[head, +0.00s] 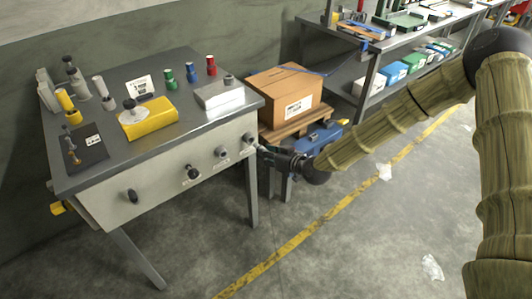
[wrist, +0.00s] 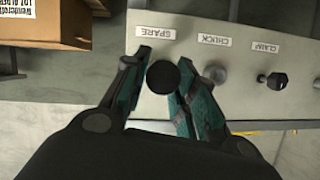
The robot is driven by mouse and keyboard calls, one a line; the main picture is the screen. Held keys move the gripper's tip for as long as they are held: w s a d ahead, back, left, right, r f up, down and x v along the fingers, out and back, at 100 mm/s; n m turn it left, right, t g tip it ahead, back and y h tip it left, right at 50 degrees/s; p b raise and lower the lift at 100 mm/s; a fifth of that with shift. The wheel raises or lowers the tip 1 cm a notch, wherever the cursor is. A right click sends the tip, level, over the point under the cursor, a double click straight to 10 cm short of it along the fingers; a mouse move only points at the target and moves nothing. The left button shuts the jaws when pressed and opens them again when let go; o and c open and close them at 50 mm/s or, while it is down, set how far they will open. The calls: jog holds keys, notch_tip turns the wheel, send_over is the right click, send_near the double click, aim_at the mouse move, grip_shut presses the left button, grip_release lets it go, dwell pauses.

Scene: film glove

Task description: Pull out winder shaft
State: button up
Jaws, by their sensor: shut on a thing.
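My gripper (head: 262,149) is at the right end of the grey bench's front panel (head: 165,190). In the wrist view its two teal fingers (wrist: 163,78) are closed on a dark round knob (wrist: 163,77) below the SPARE label (wrist: 156,33). Beside it are a grey knob (wrist: 215,73) under CHUCK and a black knob (wrist: 275,80) under CLAMP. Another black knob (head: 132,196) sits farther left on the panel. No label reading winder shaft is legible. Whatever lies behind the held knob is hidden.
The bench top holds a yellow block (head: 150,118), a grey block (head: 218,95), coloured bottles (head: 191,73) and several rollers. A cardboard box (head: 284,93) on a pallet and a blue toolbox (head: 318,136) stand close to my gripper. Open floor (head: 325,240) lies in front.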

jog(key=shift+s+d, duration=0.2)
jog(key=shift+s, duration=0.1)
jog(key=shift+s+d, duration=0.85)
jog(key=shift+s, duration=0.3)
